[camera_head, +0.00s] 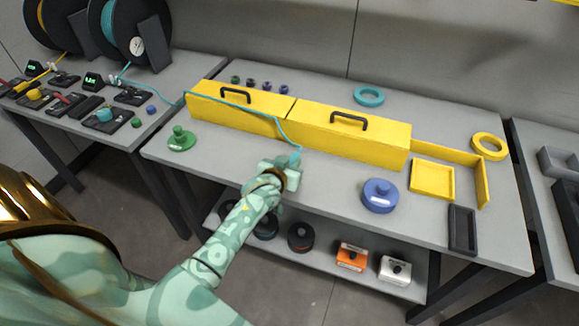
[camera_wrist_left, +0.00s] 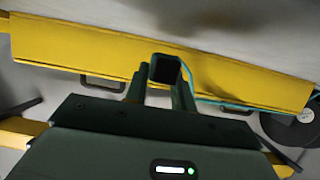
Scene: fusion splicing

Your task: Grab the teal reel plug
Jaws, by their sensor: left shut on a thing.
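The teal cable (camera_head: 237,110) comes from the teal reel (camera_head: 137,45) at the back left and runs over the yellow boxes to my left gripper (camera_head: 291,164). The teal reel plug (camera_head: 295,157) is at its end, small and partly hidden by the fingers. My left gripper is shut on it, just in front of the yellow boxes and above the grey table. In the left wrist view the closed fingertips (camera_wrist_left: 164,70) show with the cable (camera_wrist_left: 235,103) leading off to the right; the plug is hard to make out there. My right gripper is not in view.
Two long yellow boxes (camera_head: 345,142) with black handles stand behind the gripper. A green knobbed disc (camera_head: 181,139) lies left, a blue one (camera_head: 380,195) right, near a yellow tray (camera_head: 432,180) and a dark tray (camera_head: 462,229). The table between the discs is mostly clear.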

